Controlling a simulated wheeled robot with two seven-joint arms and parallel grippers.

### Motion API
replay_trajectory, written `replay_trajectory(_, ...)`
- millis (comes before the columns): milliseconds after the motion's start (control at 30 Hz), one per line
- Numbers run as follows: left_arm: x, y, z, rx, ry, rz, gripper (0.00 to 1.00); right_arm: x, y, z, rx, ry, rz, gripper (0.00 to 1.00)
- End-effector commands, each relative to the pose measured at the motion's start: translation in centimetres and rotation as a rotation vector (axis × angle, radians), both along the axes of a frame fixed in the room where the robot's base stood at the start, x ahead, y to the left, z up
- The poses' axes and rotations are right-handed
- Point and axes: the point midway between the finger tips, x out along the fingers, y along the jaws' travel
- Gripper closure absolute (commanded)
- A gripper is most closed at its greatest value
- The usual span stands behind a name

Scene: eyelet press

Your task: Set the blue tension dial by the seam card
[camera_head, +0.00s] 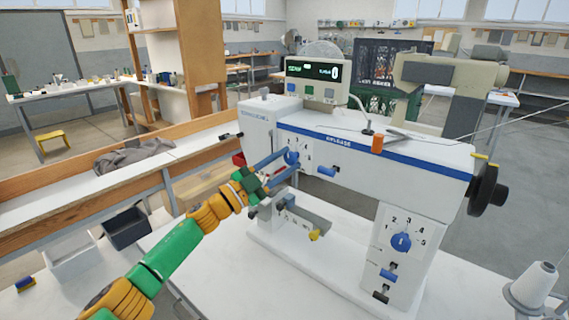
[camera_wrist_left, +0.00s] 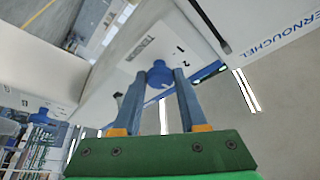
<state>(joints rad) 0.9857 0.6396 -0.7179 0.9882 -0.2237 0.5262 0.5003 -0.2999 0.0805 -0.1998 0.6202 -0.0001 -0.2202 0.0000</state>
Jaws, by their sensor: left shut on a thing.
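The blue tension dial (camera_head: 291,157) sits on the near face of the white sewing machine (camera_head: 350,145), at the head end on the left. In the left wrist view the dial (camera_wrist_left: 159,72) lies between my two blue fingertips, beside the printed word TENSION and small numerals. My left gripper (camera_head: 289,160) is shut on the dial from the left; it also shows in the left wrist view (camera_wrist_left: 160,80). The fingers partly hide the dial and its scale, so I cannot read its setting. I cannot make out a seam card. My right gripper is out of view.
Another blue dial (camera_head: 401,242), numbered 1 to 5, is on the machine's pillar. A display box (camera_head: 318,80) stands on top, its small text hard to read. A black handwheel (camera_head: 487,190) is at right. A thread cone (camera_head: 534,285) stands at front right.

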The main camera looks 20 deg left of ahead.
Motion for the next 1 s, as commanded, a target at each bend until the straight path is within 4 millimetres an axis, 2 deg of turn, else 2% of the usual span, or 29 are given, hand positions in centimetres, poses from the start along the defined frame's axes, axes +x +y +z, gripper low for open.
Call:
replay_trajectory(700,0.02,0.06,0.09,0.069,-0.026,0.001,1.0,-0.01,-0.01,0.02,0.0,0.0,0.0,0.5)
replay_trajectory(733,0.02,0.06,0.09,0.069,-0.026,0.001,0.53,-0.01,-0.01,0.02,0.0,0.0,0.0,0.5)
replay_trajectory(800,0.02,0.06,0.1,0.069,-0.026,0.001,0.34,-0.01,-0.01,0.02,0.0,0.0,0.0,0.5)
replay_trajectory(833,0.02,0.06,0.08,0.069,-0.026,0.001,0.29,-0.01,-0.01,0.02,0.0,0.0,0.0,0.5)
replay_trajectory(1000,0.02,0.05,0.08,0.069,-0.026,0.001,0.29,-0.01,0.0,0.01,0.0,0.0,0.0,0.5)
